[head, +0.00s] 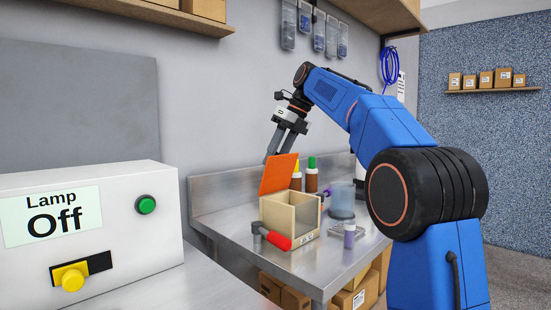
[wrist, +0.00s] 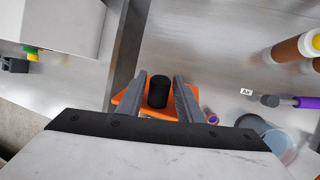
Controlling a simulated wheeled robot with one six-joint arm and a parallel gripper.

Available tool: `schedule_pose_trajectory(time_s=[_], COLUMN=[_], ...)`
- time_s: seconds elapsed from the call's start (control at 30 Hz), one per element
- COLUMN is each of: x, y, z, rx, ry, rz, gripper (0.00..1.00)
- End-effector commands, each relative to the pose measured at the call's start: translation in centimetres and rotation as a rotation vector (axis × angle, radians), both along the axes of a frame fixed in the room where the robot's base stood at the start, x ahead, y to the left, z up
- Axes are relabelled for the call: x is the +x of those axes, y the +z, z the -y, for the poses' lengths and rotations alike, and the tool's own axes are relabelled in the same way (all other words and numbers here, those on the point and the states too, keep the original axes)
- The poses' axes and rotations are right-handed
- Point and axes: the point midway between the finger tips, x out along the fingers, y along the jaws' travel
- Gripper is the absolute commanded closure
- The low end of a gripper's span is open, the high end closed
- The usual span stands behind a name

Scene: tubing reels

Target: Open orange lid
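The orange lid (head: 279,174) stands raised and tilted on the beige box (head: 276,214), whose right compartment shows open. In the wrist view, the orange lid (wrist: 120,99) is below my gripper, with a black cylindrical knob (wrist: 158,91) on it. My gripper (head: 271,153) is at the upper back of the lid, fingers pointing down. In the wrist view, my gripper's (wrist: 160,82) two fingers stand apart on either side of the knob, with small gaps beside it. The fingertips' contact with the lid cannot be made out.
A white lamp control box (head: 95,230) stands at left.

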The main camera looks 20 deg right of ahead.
Motion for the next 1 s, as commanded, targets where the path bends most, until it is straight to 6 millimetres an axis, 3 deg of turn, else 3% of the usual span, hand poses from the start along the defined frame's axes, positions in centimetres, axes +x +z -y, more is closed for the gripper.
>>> schedule_pose_trajectory(time_s=[0.43, 0.77, 1.0], x=[-0.1, -0.8, -1.1], y=[0.6, 4.7, 6.5], z=[0.3, 2.1, 2.8], rx=[0.000, 0.000, 0.001], ry=[0.000, -0.001, 0.000], rz=[0.000, 0.003, 0.001], gripper=[0.59, 0.59, 0.59])
